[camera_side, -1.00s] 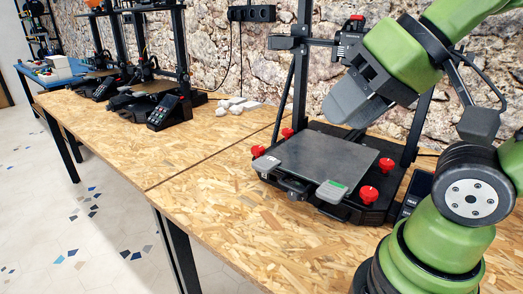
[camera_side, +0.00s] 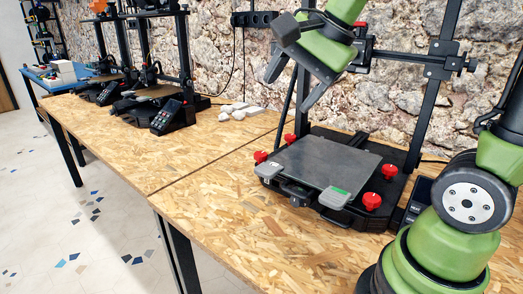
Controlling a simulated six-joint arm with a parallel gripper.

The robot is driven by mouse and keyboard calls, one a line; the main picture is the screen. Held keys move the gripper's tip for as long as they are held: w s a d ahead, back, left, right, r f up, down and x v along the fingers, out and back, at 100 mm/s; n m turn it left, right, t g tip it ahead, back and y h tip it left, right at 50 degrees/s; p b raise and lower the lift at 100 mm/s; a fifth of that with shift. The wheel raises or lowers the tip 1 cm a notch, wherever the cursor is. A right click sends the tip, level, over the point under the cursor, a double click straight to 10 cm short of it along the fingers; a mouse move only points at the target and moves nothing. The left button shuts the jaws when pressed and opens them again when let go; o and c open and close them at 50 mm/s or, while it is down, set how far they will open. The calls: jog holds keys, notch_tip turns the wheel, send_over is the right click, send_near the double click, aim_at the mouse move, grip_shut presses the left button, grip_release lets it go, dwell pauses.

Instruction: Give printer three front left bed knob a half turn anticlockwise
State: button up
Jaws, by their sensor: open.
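The nearest printer has a grey bed plate (camera_side: 315,165) with red knobs around it. The front left knob (camera_side: 260,156) sits at the plate's left corner, and another red knob (camera_side: 289,138) is behind it. Two more are on the right, one at the back (camera_side: 388,170) and one at the front (camera_side: 371,201). My gripper (camera_side: 292,93) points down above the back left of the bed. Its two dark fingers are apart with nothing between them. It is well above the knobs and touches none of them.
The printer's black upright frame (camera_side: 432,100) stands behind and right of the bed. Grey clips (camera_side: 334,198) sit on the plate's front edge. Other printers (camera_side: 172,115) stand farther left. White lumps (camera_side: 238,110) lie near the wall. The wooden table (camera_side: 200,205) is clear in front.

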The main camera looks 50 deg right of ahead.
jog(key=w+d+f+m+g, duration=0.1)
jog(key=w+d+f+m, duration=0.55)
jog(key=w+m, duration=0.3)
jog(key=m, duration=0.8)
send_near(260, 154)
jog(key=x, duration=0.8)
jog(key=shift+w+d+f, duration=0.1)
jog(key=shift+w+f, duration=0.15)
jog(key=shift+w, duration=0.05)
jog(key=shift+c, duration=0.4)
jog(key=c, duration=0.8)
jog(key=shift+n+g+y, duration=0.4)
jog(key=shift+n+g, duration=0.1)
jog(key=shift+n, duration=0.95)
jog(key=shift+c, duration=0.2)
jog(key=o, duration=0.9)
